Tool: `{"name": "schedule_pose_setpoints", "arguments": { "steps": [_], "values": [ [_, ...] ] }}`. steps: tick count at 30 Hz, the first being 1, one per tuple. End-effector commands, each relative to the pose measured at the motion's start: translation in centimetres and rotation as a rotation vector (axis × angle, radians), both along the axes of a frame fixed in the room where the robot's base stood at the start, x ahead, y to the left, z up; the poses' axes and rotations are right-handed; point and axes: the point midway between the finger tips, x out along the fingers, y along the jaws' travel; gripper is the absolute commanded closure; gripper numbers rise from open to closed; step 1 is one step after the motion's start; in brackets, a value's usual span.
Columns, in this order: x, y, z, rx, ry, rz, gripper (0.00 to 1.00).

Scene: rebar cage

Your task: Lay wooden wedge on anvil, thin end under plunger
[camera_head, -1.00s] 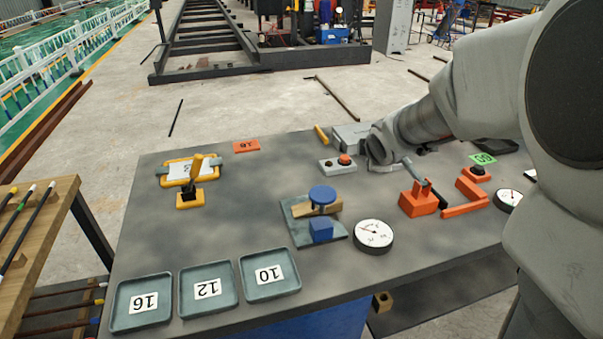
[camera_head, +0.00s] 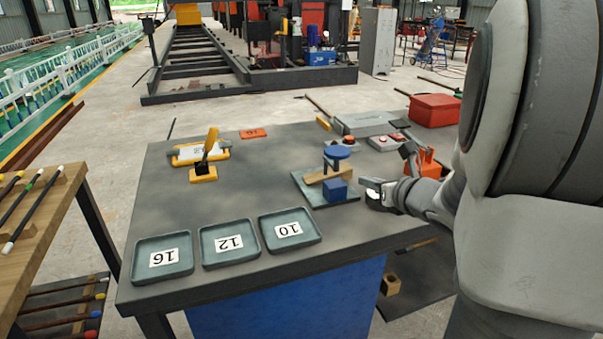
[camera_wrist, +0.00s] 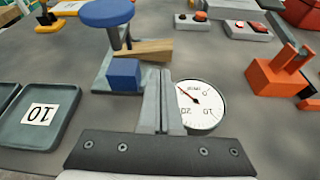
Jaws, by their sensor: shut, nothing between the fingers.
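The wooden wedge (camera_head: 316,177) lies across the press stand, beside the blue block (camera_head: 335,190), on or over the grey-green base plate (camera_head: 309,192). In the wrist view the wedge (camera_wrist: 148,50) has its thicker end at right and its narrower end at left, near the post below the round blue plunger top (camera_wrist: 106,12). I cannot tell whether the thin end is directly under the plunger. The anvil's contact with the wedge is hidden. My gripper (camera_wrist: 161,76) is shut and empty, its fingertips just right of the blue block and near the wedge's thick end.
A round dial gauge (camera_wrist: 201,104) is close at the right of my fingers. An orange fixture (camera_wrist: 275,80) stands farther right. Trays marked 16 (camera_head: 163,258), 12 (camera_head: 229,243) and 10 (camera_head: 290,230) line the table's front.

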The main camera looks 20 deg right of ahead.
Motion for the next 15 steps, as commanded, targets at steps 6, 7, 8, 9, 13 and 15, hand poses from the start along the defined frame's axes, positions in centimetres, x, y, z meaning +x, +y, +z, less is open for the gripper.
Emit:
{"name": "schedule_pose_setpoints", "arguments": {
  "steps": [6,7,8,9,13,15],
  "values": [
    [-0.5,-0.2,-0.6,-0.067,-0.015,0.047,1.00],
    [-0.3,-0.2,-0.6,-0.068,-0.016,0.049,1.00],
    [0.0,-0.1,-0.6,-0.069,-0.016,0.049,1.00],
    [0.5,-0.1,-0.6,-0.070,-0.015,0.050,1.00],
    [2.8,0.2,-0.7,-0.068,-0.014,0.050,1.00],
    [4.3,0.4,-0.7,-0.068,-0.015,0.050,1.00]
  ]
}}
